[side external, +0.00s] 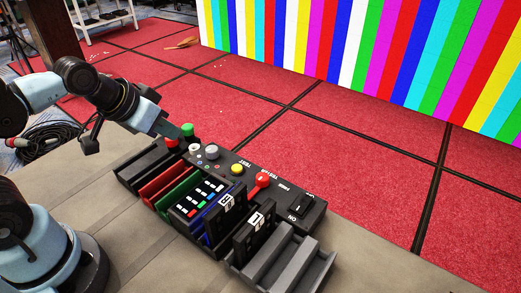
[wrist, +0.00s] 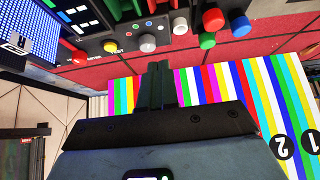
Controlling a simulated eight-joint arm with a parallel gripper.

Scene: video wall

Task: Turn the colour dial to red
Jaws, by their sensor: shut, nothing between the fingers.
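The colour dial looks to be the round grey knob (side external: 211,152) on the dark control panel (side external: 222,161). It also shows in the wrist view (wrist: 147,43), with small coloured marks beside it. Which colour it points to is too small to tell. My gripper (side external: 187,137) is above the panel's far left end, among the round coloured knobs and left of the grey knob. In the wrist view my gripper (wrist: 158,66) has its two dark fingers together, with nothing between them. The fingertips appear just below the grey knob there, apart from it.
A white knob (side external: 195,149), red knob (side external: 171,142) and green knob (side external: 187,129) crowd the panel's left end. A yellow button (side external: 237,168), red lever (side external: 262,179) and rocker switch (side external: 306,204) lie to the right. Slotted racks (side external: 284,262) stand in front. The striped video wall (side external: 345,45) is behind.

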